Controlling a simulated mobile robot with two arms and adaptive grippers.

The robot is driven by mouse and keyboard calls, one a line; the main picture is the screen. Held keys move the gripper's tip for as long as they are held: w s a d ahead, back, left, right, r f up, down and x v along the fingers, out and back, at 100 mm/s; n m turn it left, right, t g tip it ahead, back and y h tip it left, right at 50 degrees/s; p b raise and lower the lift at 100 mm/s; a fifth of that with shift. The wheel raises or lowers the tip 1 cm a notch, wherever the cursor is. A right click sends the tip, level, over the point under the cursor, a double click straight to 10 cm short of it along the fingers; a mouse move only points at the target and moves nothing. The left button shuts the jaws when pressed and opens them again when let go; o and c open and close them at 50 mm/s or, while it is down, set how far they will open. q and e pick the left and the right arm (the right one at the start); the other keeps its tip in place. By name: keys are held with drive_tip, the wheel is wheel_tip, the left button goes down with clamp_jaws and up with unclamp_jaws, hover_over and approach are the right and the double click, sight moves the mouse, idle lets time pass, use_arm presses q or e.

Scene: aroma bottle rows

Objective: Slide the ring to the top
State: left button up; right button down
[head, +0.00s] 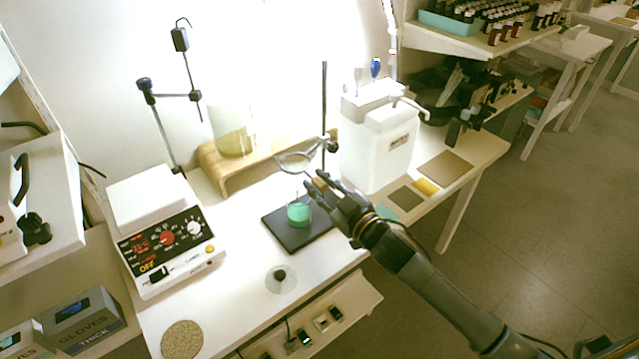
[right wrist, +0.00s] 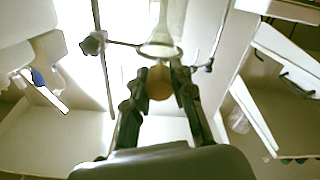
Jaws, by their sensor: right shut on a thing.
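The ring (head: 294,160) is held out to the left of a dark upright rod (head: 324,90) by a clamp (head: 331,141). It sits well below the rod's top. The rod belongs to a stand with a black base (head: 293,238). The ring also shows in the right wrist view (right wrist: 146,48), with the rod to its left. My right gripper (head: 318,184) is just below the ring, shut on a small tan rounded piece (right wrist: 159,83). I cannot tell clearly how that piece joins the ring. My left gripper is not in view.
A beaker of green liquid (head: 299,213) stands on the black base below the ring. A wooden riser (head: 215,170) with a glass vessel is behind. A white canister (head: 378,145) is close on the right, a hotplate device (head: 165,225) on the left.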

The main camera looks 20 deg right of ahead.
drive_tip(key=shift+r, duration=0.1)
wheel_tip(320, 180, up, 17)
drive_tip(key=p, duration=1.4)
drive_tip(key=shift+p, duration=0.4)
drive_tip(key=shift+w, duration=0.1)
drive_tip(key=c, duration=1.3)
unclamp_jaws()
drive_tip(key=shift+c, duration=0.2)
drive_tip(key=shift+o, duration=1.1)
drive_tip(key=shift+f, duration=0.2)
